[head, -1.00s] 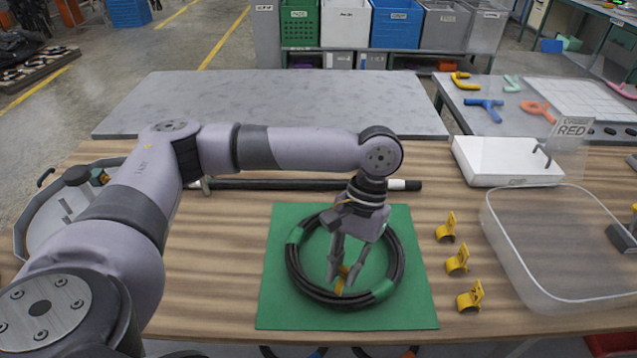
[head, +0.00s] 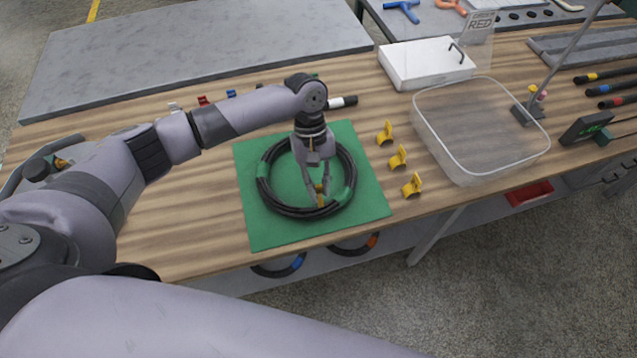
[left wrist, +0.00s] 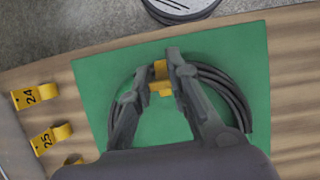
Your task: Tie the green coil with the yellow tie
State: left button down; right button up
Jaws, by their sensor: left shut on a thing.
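The green coil (head: 266,193) is a ring of black hose with green bands, lying flat on a green mat (head: 262,233). My left gripper (head: 320,204) reaches down inside and over the near side of the ring. It is shut on a yellow tie (head: 320,190); the tie also shows between the fingertips in the left wrist view (left wrist: 160,77). The tie is at the near part of the hose ring; whether it goes around the hose I cannot tell. The coil shows in the left wrist view (left wrist: 228,90) too, partly hidden by my fingers. My right gripper is not in view.
Several yellow clips, one of them here (head: 398,157), stand right of the mat. A clear bin (head: 480,176) and a white box (head: 425,65) are further right. More coils (head: 280,268) hang below the table's front edge.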

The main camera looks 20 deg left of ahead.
aim_at(319, 193)
pick_arm(q)
jog(key=shift+r+p, duration=0.15)
jog(key=shift+p, duration=0.7)
jog(key=shift+f+b, duration=0.4)
jog(key=shift+f, duration=0.3)
jog(key=shift+f+b, duration=0.35)
jog(key=shift+f, duration=1)
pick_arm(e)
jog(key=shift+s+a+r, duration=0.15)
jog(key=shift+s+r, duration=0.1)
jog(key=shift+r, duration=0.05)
pick_arm(q)
jog(key=shift+p, duration=0.35)
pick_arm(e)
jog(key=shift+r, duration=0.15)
pick_arm(q)
jog(key=shift+f+p, duration=0.1)
jog(key=shift+p, duration=0.25)
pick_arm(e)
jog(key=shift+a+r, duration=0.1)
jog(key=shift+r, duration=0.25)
pick_arm(q)
jog(key=shift+f, duration=0.1)
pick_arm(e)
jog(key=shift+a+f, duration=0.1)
